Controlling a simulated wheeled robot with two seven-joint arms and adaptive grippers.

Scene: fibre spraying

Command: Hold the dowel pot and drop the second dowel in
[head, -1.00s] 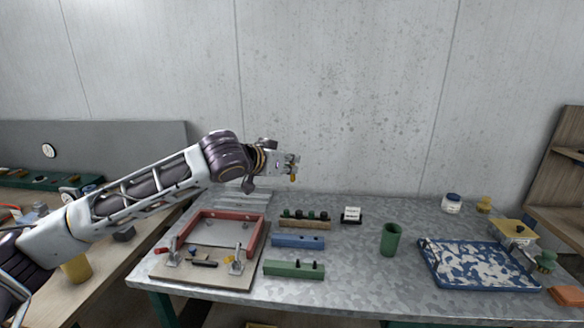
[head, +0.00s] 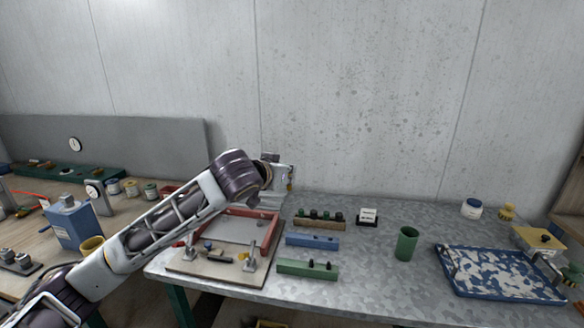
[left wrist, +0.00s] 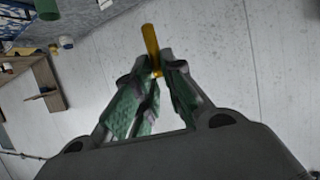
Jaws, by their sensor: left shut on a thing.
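My left gripper (head: 290,179) is shut on a short amber-yellow dowel (left wrist: 151,47). It is held in the air above the back of the metal table, to the left of the pot and higher. In the left wrist view the dowel sticks out between the two green-padded fingertips (left wrist: 157,73). The dowel pot, a green cup (head: 406,244), stands upright on the table right of centre. No gripper touches it. What lies inside the pot cannot be seen. My right gripper is not in view.
Left of the pot stand a green block (head: 307,268), a blue block (head: 312,240) and a brown rack (head: 319,223) with dark knobs. A small white card (head: 368,215) stands behind. A red frame with clamps lies left, a blue speckled tray (head: 500,273) right. Metal around the pot is clear.

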